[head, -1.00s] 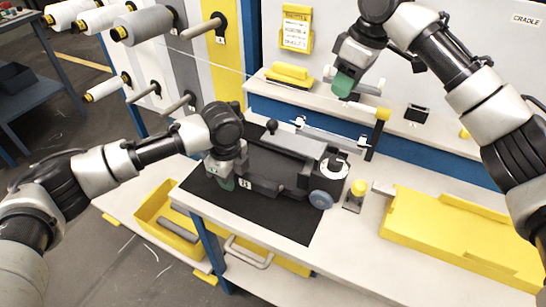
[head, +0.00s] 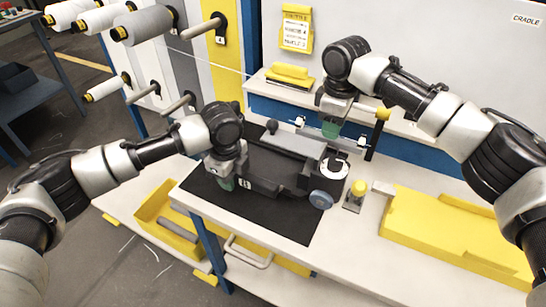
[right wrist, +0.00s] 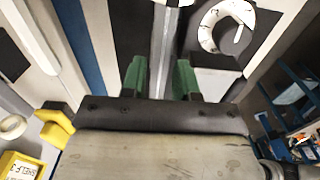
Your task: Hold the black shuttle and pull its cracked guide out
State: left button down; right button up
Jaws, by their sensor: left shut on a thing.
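The black shuttle (head: 267,163) lies on a black mat (head: 283,226) on the workbench. My left gripper (head: 228,178) is shut on its left end, by a small white label. The ring also shows in the right wrist view (right wrist: 226,24). My right gripper (head: 330,128) is above and behind the shuttle's right part. Its green fingers are apart in the right wrist view (right wrist: 160,70), with a grey strip seen through the gap.
A yellow-topped post (head: 383,114) stands close to the right gripper. A yellow-knobbed block (head: 356,193) stands right of the shuttle. A yellow tray (head: 460,232) lies at the right, and a yellow bin (head: 165,213) is below at left. A shelf runs behind the shuttle.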

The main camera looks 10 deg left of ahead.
aim_at(328, 141)
jog(key=shift+f, duration=1.7)
grip_shut()
